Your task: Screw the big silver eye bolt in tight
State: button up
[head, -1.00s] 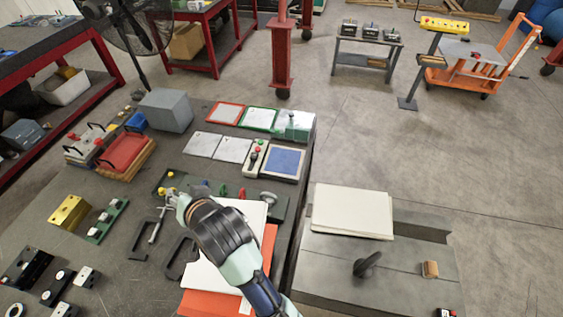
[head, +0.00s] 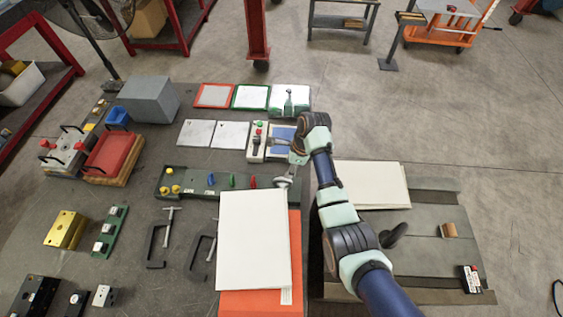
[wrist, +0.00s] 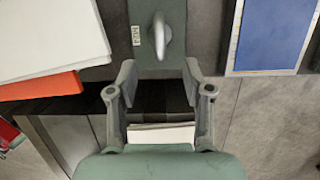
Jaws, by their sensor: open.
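The big silver eye bolt (wrist: 162,37) stands in a dark green holder strip (wrist: 145,58) beside a small label, seen nearly edge-on in the wrist view. In the head view the bolt (head: 287,180) is at the right end of the strip (head: 205,190), partly covered by my gripper. My gripper (wrist: 160,72) is open and empty, its two fingertips on either side of the strip's near end. The bolt lies just beyond the fingertips, not between them. The bolt's thread is hidden, so I cannot tell how deep it sits.
Yellow (head: 170,189), blue, green and red smaller bolts stand along the strip. White sheets (head: 254,240) on an orange folder lie in front. A blue-topped panel (wrist: 268,35) lies right of the strip in the wrist view. The table edge is close by.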

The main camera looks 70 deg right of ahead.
aim_at(283, 178)
jog(key=b+x, duration=0.5)
jog(key=b, duration=0.1)
jog(key=shift+f, duration=0.1)
jog(key=shift+b+x, duration=0.75)
jog(key=shift+x, duration=1.15)
jog(key=shift+w, duration=0.1)
grip_shut()
jog(key=shift+w+a+p+v, duration=0.1)
jog(key=shift+w+p+v, duration=0.1)
jog(key=shift+p+v, duration=0.7)
jog(key=shift+w+a+p+v, duration=0.1)
jog(key=shift+w+p+v, duration=0.1)
jog(key=shift+p+v, duration=0.7)
jog(key=shift+w+p+v, duration=0.15)
jog(key=shift+p+v, duration=0.6)
jog(key=shift+p, duration=0.3)
